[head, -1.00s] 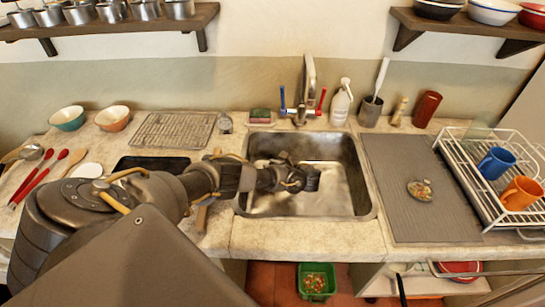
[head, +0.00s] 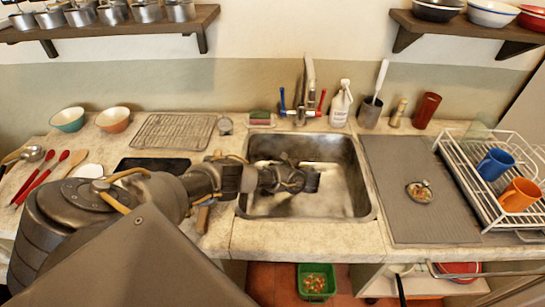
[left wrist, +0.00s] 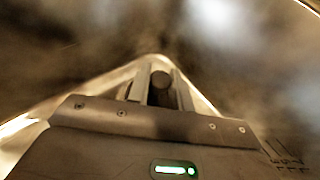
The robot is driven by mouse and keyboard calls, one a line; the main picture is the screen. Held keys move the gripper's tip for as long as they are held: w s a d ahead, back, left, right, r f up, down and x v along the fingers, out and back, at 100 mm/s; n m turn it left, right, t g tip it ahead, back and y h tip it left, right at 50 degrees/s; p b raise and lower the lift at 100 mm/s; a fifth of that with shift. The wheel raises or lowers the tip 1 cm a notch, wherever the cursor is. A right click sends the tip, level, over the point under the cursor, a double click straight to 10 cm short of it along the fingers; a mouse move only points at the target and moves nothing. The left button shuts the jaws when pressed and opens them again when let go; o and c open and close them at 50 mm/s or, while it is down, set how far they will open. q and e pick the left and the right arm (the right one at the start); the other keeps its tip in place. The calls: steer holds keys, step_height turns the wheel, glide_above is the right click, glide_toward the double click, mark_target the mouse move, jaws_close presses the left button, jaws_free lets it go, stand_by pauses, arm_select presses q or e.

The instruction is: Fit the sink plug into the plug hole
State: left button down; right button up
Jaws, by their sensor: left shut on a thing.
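My left gripper (head: 312,181) reaches from the left over the steel sink basin (head: 345,206) and points down into it. In the left wrist view its two fingers (left wrist: 161,92) are closed on a small dark round piece (left wrist: 160,77), which looks like the sink plug's knob. The rest of the plug is hidden by the gripper in the head view. The plug hole cannot be made out in either view. The wrist view of the basin is blurred, so I cannot tell whether the plug touches the bottom. My right gripper is not in view.
The mixer tap (head: 309,90) stands behind the basin, with a white soap bottle (head: 341,104) and a sponge (head: 261,117) nearby. A grey drainer (head: 395,215) with a small dish (head: 420,192) and a dish rack (head: 468,183) lies right. The basin's right half is clear.

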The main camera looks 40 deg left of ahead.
arm_select(q)
steer(key=shift+f+b, duration=0.85)
steer(key=shift+f, duration=0.35)
steer(key=c, duration=1.2)
jaws_free()
steer(key=shift+o, duration=0.2)
steer(key=v, duration=1.1)
